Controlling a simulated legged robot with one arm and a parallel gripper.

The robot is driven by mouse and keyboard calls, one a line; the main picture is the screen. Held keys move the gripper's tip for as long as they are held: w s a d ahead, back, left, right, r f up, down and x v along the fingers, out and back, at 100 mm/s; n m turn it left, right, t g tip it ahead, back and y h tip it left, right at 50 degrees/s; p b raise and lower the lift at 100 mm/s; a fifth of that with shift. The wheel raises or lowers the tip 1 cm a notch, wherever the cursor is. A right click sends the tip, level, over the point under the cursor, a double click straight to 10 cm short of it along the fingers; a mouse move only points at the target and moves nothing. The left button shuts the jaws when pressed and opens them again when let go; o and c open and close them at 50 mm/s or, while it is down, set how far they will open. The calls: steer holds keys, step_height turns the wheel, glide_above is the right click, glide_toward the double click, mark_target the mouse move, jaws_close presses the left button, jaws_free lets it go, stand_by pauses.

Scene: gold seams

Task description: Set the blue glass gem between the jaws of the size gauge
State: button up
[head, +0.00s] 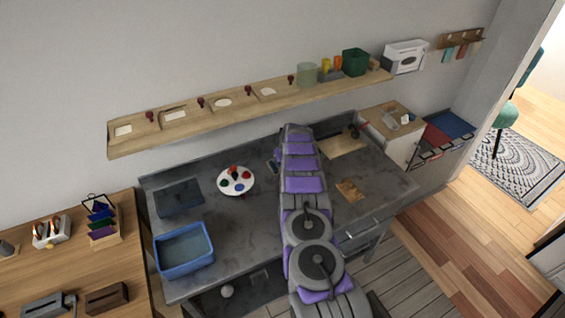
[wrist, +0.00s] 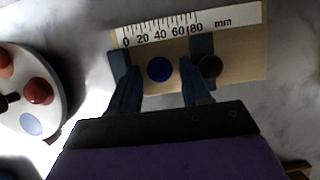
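The size gauge (wrist: 240,66) is a pale wooden board with a white millimetre scale, seen in the wrist view. It has a dark jaw at the left (wrist: 119,62), and another at the right (wrist: 203,45) with a round dark knob. The blue glass gem (wrist: 160,69) lies on the board between the two jaws, with bare wood showing on both sides. My gripper (wrist: 160,80) is open, its fingers on either side of the gem and apart from it. In the head view my arm hides the gripper and the gem.
A round white palette (wrist: 50,75) with red pieces and a blue spot is left of the gauge; it also shows in the head view (head: 236,188). A blue bin (head: 185,262) stands at the counter's front left. A wall shelf (head: 240,109) runs above the grey counter.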

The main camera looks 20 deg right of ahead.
steer(key=shift+o, duration=0.6)
steer(key=shift+a+r, duration=0.1)
steer(key=shift+r, duration=0.2)
steer(key=p+v, duration=0.2)
steer(key=v, duration=0.9)
steer(key=shift+s+d, duration=0.2)
steer(key=shift+d, duration=0.2)
